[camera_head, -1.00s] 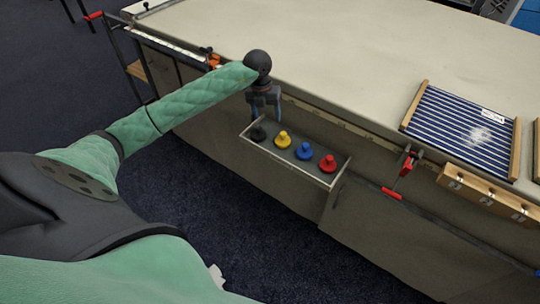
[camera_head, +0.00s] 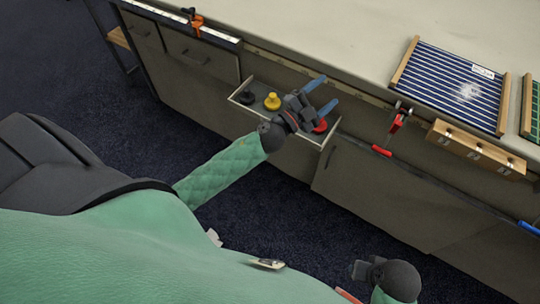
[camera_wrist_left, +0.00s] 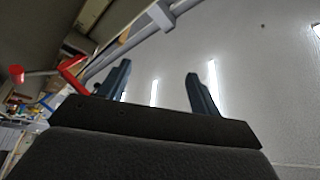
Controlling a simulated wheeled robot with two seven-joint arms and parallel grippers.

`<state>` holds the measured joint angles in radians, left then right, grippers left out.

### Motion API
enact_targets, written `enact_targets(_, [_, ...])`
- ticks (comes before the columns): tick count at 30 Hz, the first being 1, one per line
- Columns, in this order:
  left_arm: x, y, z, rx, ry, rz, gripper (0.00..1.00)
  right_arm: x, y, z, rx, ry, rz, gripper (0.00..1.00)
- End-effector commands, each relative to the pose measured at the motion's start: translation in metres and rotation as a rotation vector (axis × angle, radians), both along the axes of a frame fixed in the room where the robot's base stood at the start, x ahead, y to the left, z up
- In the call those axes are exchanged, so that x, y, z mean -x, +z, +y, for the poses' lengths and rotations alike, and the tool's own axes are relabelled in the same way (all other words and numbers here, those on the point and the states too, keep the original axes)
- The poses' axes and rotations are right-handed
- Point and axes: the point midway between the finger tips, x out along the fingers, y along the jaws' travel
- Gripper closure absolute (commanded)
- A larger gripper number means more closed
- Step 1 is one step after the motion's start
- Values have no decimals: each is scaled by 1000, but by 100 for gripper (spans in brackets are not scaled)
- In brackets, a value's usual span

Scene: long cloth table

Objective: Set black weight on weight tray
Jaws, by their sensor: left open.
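The black weight (camera_head: 248,97) sits at the left end of a shallow tray (camera_head: 233,97) that juts from the table's front side. A yellow weight (camera_head: 272,101) stands beside it and a red weight (camera_head: 320,126) is at the right end, partly covered by my gripper. No blue weight shows; my gripper covers that part of the tray. My left gripper (camera_head: 330,90) is open over the right half of the tray, its fingers pointing up and right, away from the black weight. The left wrist view shows its fingers (camera_wrist_left: 157,85) apart with nothing between them. My right gripper (camera_head: 362,270) is low at the bottom, jaws unclear.
A red clamp (camera_head: 397,122) grips the table edge right of the tray, and an orange-black clamp (camera_head: 195,23) is at the left. A blue striped board (camera_head: 440,80) lies on the table near a wooden block (camera_head: 476,150). The tabletop behind the tray is clear.

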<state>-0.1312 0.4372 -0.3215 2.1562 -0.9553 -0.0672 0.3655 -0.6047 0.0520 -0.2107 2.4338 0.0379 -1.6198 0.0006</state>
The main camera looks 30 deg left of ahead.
Motion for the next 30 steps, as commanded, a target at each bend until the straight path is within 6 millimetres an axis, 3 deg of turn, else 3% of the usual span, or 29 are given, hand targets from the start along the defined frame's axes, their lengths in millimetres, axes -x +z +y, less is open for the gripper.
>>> enact_targets(8, [46, -76, 44, 313, 388, 445, 36, 0, 0, 0, 0, 0, 0, 64])
enact_targets(14, [119, -150, 49, 438, 582, 874, 36, 0, 0, 0, 0, 0, 0, 64])
enact_targets(18, [189, -192, 34, 478, 655, 1206, 36, 0, 0, 0, 0, 0, 0, 64])
enact_targets(24, [281, -218, 5, 473, 661, 1604, 36, 1, 0, 0, -1, 0, 0, 64])
enact_targets(27, [310, -220, -5, 460, 645, 1722, 36, 1, 0, 0, -1, 0, 1, 64])
enact_targets(30, [325, -220, -11, 451, 633, 1783, 36, 1, 0, 0, -1, -1, 1, 64])
